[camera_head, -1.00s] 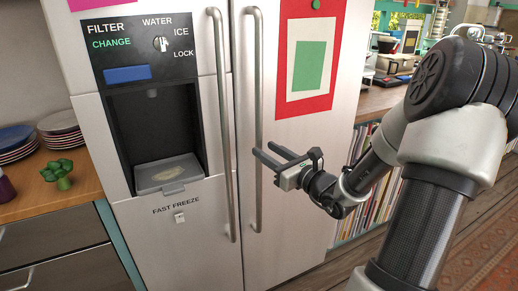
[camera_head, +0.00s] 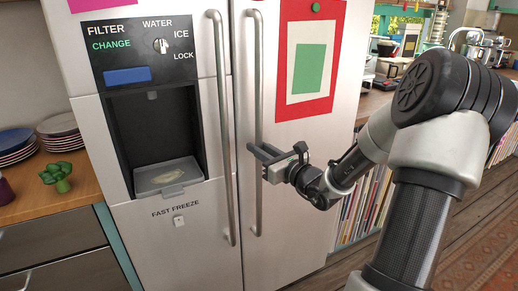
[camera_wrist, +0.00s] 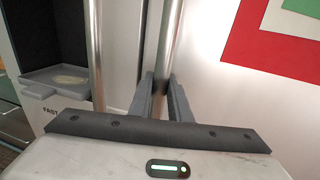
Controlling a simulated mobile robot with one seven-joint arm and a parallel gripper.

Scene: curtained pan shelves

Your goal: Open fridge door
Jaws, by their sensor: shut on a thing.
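The fridge (camera_head: 295,200) is a tall, pale metal two-door unit, and both doors look closed. Its left door (camera_head: 160,245) holds a dark water and ice dispenser (camera_head: 150,100) and a long vertical left handle (camera_head: 226,150). The right door has its own long vertical right handle (camera_head: 258,80). My gripper (camera_head: 260,153) reaches in from the right at about mid-height of the right handle. In the wrist view, the two fingers (camera_wrist: 160,95) are on either side of the right handle (camera_wrist: 168,40), shut on it. The left handle (camera_wrist: 97,50) stands just left of the fingers.
A red and green picture (camera_head: 308,65) hangs on the right door. A wooden counter (camera_head: 50,210) with stacked plates (camera_head: 60,132) and a small green plant (camera_head: 57,175) is at left. Books (camera_head: 365,205) fill a shelf at right. Open wooden floor (camera_head: 420,255) lies in front.

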